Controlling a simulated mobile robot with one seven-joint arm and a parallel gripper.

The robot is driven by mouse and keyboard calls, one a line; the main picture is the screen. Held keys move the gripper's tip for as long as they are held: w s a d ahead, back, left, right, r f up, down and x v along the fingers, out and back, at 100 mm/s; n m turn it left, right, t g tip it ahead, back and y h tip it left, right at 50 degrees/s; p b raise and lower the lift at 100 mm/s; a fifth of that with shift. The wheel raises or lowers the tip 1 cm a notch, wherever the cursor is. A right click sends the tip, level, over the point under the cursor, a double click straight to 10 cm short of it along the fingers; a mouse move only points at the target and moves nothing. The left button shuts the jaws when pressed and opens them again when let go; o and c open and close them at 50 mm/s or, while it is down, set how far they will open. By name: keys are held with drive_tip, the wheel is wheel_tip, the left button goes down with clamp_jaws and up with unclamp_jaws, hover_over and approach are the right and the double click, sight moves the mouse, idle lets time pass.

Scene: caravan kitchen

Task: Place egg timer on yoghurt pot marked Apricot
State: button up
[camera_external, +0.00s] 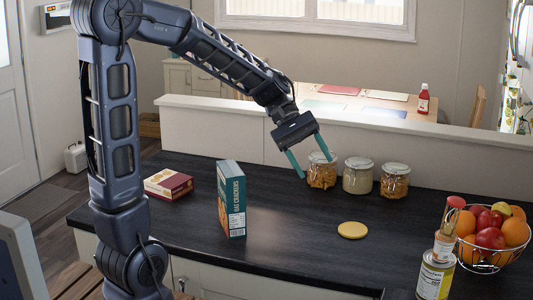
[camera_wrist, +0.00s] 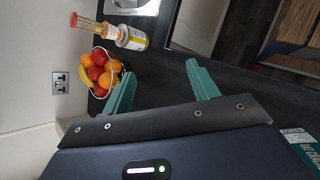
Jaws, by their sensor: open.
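The egg timer (camera_external: 452,216), a slim piece with a red end, is at the right of the counter in the external view. It appears to stand upright on a small white and orange pot (camera_external: 444,244), which appears to rest on a larger tin (camera_external: 434,278). In the wrist view the egg timer (camera_wrist: 86,23), pot (camera_wrist: 111,32) and tin (camera_wrist: 132,38) line up the same way. The pot's lettering is too small to read. My gripper (camera_external: 317,169) is open and empty above the counter near the jars, well left of the stack; its fingers (camera_wrist: 160,70) show in the wrist view.
A fruit bowl (camera_external: 476,262) stands close beside the stack. Several lidded jars (camera_external: 358,178) stand at the counter's back. A tall cracker box (camera_external: 231,200), a low red box (camera_external: 168,184) and a round yellow disc (camera_external: 352,230) are on the dark counter. The counter between box and disc is clear.

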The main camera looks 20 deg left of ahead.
drive_tip(key=s+a+m+t+y, duration=0.2)
drive_tip(key=s+a+t+y, duration=0.2)
drive_tip(key=a, duration=1.1)
drive_tip(key=s+a+r+m+t+y, duration=0.1)
drive_tip(key=s+a+t+y, duration=0.3)
drive_tip(key=a, duration=1.2)
drive_tip(key=shift+s+a+r+m+t, duration=0.15)
drive_tip(key=shift+s+a+m+t, duration=0.1)
drive_tip(key=shift+s+m+t, duration=0.3)
